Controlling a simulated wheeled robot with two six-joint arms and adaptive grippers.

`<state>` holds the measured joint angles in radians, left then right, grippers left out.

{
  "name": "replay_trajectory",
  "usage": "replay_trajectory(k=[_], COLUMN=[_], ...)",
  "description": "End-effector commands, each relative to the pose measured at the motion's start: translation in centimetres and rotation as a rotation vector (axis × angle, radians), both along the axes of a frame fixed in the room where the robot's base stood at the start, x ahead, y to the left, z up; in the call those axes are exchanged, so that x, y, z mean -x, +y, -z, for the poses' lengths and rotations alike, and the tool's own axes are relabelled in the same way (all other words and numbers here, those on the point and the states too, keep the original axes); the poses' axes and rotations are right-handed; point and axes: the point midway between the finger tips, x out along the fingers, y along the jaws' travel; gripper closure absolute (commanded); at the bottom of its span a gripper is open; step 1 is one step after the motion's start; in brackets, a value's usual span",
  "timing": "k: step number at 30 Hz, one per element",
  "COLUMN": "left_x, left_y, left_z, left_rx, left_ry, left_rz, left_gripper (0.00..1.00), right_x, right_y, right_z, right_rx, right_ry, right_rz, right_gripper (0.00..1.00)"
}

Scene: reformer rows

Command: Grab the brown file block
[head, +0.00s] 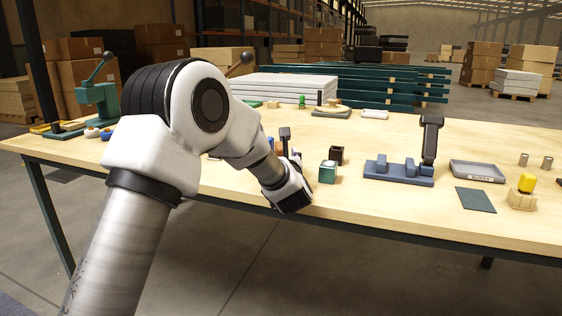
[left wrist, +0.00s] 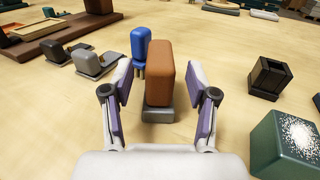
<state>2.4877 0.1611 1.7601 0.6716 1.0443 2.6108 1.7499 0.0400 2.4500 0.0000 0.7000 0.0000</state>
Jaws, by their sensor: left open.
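The brown file block (left wrist: 160,72) stands upright on a small dark grey base in the left wrist view. My left gripper (left wrist: 160,104) is open, with one finger on each side of the block, and gaps show between the fingers and the block. In the head view my left gripper (head: 292,198) is over the table's front part, and my arm hides most of the block. My right gripper is not in view.
A blue block (left wrist: 140,48) stands just behind the brown one. A dark open box (left wrist: 268,78) and a green speckled cube (left wrist: 288,142) are to the right. Grey pieces (left wrist: 92,60) lie to the left. The wooden table (head: 400,210) is bare near its front edge.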

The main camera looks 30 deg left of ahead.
Motion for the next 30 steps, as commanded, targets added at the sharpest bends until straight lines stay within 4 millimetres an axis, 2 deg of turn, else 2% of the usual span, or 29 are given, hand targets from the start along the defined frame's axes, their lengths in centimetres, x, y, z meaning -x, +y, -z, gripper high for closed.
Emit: replay_trajectory(k=[8, 15, 16, 18, 21, 30], left_x=[-3.8, -4.3, -4.3, -4.3, -4.3, -4.2], left_y=[3.1, 3.4, 3.4, 3.4, 3.4, 3.4], left_z=[0.1, 0.0, 0.0, 0.0, 0.0, -0.1], left_rx=[-0.001, 0.0, 0.0, 0.0, 0.0, -0.001], left_ry=[-0.001, 0.001, 0.001, 0.001, 0.001, 0.001], left_rz=[-0.001, 0.0, 0.0, 0.0, 0.0, 0.0], left_gripper=[0.42, 0.42, 0.45, 0.7, 1.0, 1.0], right_x=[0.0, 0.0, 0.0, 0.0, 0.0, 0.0], right_y=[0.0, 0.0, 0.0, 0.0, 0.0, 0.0], right_z=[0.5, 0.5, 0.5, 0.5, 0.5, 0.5], right_rx=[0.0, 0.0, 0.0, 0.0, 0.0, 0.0], right_ry=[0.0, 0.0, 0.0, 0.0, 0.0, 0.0], right_rz=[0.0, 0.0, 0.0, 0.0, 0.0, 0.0], right_gripper=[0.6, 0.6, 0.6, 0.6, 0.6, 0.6])
